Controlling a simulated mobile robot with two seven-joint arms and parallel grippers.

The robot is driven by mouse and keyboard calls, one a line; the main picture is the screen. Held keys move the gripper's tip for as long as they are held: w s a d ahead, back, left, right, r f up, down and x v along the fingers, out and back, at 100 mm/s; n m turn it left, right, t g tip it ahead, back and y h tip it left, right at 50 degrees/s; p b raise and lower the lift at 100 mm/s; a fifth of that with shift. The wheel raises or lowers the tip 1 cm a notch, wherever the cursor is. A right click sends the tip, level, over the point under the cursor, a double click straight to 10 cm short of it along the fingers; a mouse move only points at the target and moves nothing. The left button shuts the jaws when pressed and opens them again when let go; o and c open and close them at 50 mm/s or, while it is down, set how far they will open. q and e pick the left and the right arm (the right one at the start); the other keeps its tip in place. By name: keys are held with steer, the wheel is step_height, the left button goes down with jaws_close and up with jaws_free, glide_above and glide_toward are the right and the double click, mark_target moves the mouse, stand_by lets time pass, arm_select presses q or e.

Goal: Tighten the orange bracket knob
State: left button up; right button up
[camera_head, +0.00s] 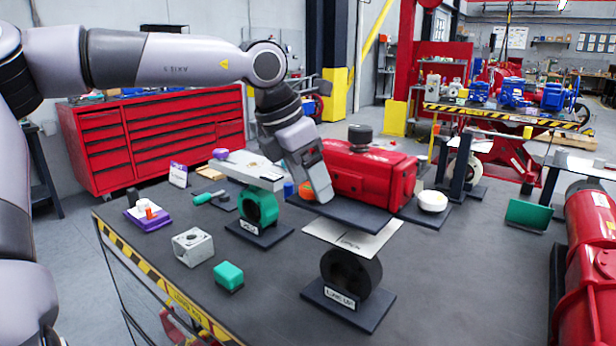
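A small orange piece (306,190) shows behind my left gripper, partly hidden by its fingers. I cannot tell for sure that it is the bracket knob. Another orange knob-like piece (150,213) is on a purple base (148,218) with a white part, at the table's left. My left gripper (321,186) points down beside the red actuator (368,172), at its left end. Its fingers overlap in this view, so I cannot tell whether they are open or touching anything. My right gripper is not in view.
The dark table (270,290) has a yellow-black striped edge. A black valve (350,272) under a pale plate, a teal valve (258,206), a metal block (193,246) and a green block (229,275) stand in front. A white round part (432,201) is right of the actuator.

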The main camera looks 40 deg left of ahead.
arm_select(q)
steer(key=v, duration=0.7)
steer(key=shift+b, duration=0.35)
stand_by(0.4)
